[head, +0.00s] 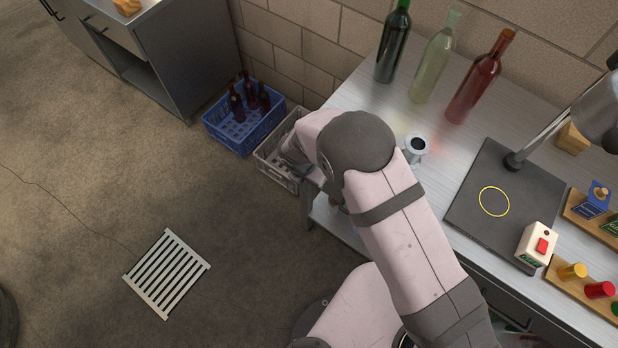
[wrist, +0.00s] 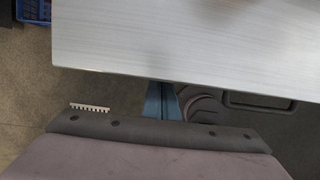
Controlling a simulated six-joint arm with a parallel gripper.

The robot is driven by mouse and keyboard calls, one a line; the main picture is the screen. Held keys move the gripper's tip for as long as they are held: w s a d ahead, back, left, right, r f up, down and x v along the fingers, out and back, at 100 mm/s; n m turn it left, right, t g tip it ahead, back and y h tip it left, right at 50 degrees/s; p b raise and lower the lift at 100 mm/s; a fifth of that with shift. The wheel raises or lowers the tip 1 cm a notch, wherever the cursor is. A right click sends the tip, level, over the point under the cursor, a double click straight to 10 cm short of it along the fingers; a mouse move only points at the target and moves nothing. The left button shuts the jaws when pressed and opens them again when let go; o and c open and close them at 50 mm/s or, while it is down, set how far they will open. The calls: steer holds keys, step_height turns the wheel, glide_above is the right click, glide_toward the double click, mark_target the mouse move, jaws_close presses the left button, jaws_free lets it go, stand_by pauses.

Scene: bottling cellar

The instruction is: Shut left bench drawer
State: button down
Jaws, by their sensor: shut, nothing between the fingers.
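In the wrist view, the blue fingers of my gripper (wrist: 163,97) are together and empty, at the front edge of the bench top (wrist: 180,40). Their tips reach the edge in the picture, and I cannot tell whether they touch anything. A dark bar handle (wrist: 258,102) shows to their right, just below the edge; I cannot tell which drawer it belongs to. In the head view, my arm covers the front left part of the bench (head: 345,112), so the left drawer and how far it stands open are hidden. My gripper is mostly hidden there too.
A blue crate with dark bottles (head: 212,134) and a grey crate (head: 262,163) stand left of the bench. Several tall bottles, including a red one (head: 480,78), a dark mat (head: 470,215) and a lamp (head: 545,135) are on top. The floor around the drain grate (head: 167,273) is clear.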

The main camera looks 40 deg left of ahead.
steer(key=shift+w+a+r, duration=0.1)
steer(key=shift+w+r, duration=0.05)
steer(key=shift+w, duration=0.1)
steer(key=s+r+b, duration=0.2)
steer(key=s+r, duration=0.5)
steer(key=r, duration=0.2)
steer(key=shift+r, duration=0.2)
stand_by(0.4)
